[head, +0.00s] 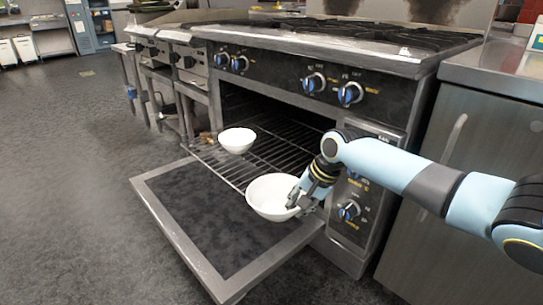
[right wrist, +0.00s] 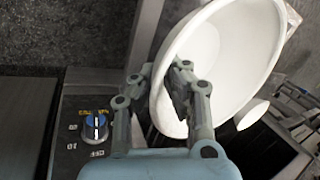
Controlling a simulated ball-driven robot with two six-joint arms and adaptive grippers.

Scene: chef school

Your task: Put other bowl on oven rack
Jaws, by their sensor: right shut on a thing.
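A white bowl (head: 271,198) is held at its right rim by my right gripper (head: 298,200), over the front of the oven rack near the open door. I cannot tell whether its base touches the rack. In the right wrist view the same bowl (right wrist: 225,60) fills the upper right, its wall between the fingers of my right gripper (right wrist: 180,85). Another white bowl (head: 237,140) stands upright on the left part of the oven rack (head: 275,152); part of it shows in the right wrist view (right wrist: 252,114). My left gripper is out of view.
The oven door (head: 205,225) is folded down in front of the oven. The control panel with blue knobs (head: 349,211) is close to my right gripper, on the right of the opening. A steel cabinet (head: 440,170) stands right of the stove. The floor at left is clear.

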